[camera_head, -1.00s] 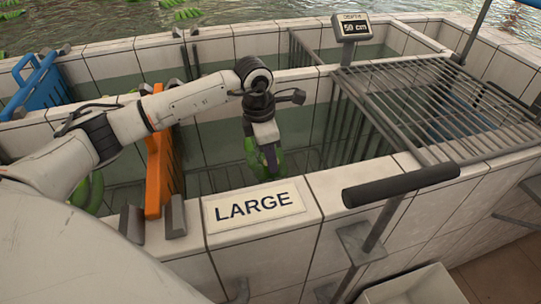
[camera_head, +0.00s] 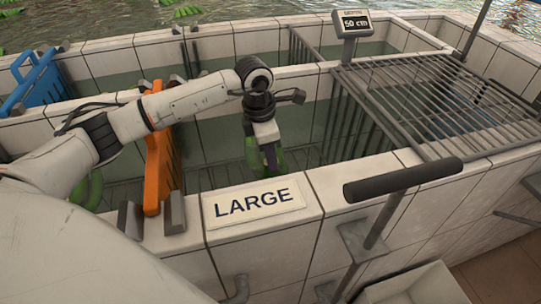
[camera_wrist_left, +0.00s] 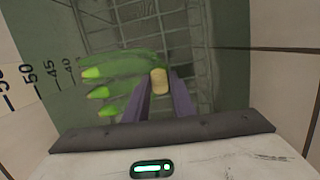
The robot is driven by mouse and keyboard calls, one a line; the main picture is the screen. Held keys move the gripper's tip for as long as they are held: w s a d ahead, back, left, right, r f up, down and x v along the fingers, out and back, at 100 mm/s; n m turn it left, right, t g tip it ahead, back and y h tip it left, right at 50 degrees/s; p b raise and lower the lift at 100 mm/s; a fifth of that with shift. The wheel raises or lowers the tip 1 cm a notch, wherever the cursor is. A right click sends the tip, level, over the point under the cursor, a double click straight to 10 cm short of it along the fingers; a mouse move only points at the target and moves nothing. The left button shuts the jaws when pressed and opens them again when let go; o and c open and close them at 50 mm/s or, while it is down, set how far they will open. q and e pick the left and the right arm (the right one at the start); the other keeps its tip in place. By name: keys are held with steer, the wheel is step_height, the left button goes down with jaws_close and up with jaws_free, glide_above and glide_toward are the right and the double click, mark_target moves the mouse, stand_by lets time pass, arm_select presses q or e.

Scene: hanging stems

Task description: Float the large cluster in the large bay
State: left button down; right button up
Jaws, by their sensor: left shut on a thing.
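My left gripper (camera_head: 268,155) reaches down into the tiled bay behind the LARGE sign (camera_head: 254,203). It is shut on the green banana cluster (camera_head: 281,160). In the left wrist view the cluster (camera_wrist_left: 122,78) fans out to the left, and its pale cut stem end (camera_wrist_left: 159,79) sits between the purple fingertips (camera_wrist_left: 165,98). The cluster hangs low in the bay, below the rim. I cannot tell whether water touches it. My right gripper is not in view.
A metal grate (camera_head: 450,100) covers the right side. A black-handled lever (camera_head: 402,180) rises in front. A depth scale (camera_wrist_left: 28,82) marks the bay wall.

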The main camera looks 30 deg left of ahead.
arm_select(q)
steer(key=shift+f+b, duration=0.35)
steer(key=shift+f, duration=0.2)
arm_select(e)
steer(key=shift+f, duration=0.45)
